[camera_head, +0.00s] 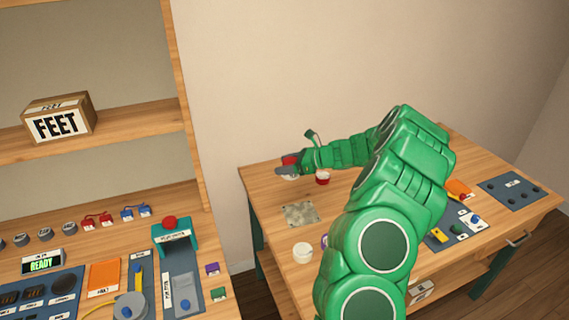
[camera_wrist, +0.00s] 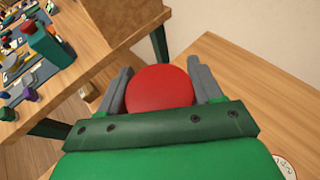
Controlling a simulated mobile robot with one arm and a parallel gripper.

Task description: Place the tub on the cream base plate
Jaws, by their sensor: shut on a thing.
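My gripper (camera_head: 287,169) reaches to the left part of the wooden table and is shut on a tub with a round red top (camera_wrist: 160,90). In the wrist view its two grey fingers stand on either side of the red top. In the head view a bit of the held red tub (camera_head: 290,160) shows at the fingers, above the table's back left area; I cannot tell whether it touches the table. A pale, speckled square plate (camera_head: 300,214) lies flat in front of the gripper, with nothing on it. I cannot tell if this is the cream base plate.
A red and white tub (camera_head: 322,178) stands just right of the gripper. A white round tub (camera_head: 302,252) stands near the front edge, by a partly hidden purple thing (camera_head: 324,241). Blue-grey panels (camera_head: 512,189) lie at the right. A shelf unit (camera_head: 185,120) stands left, across a gap.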

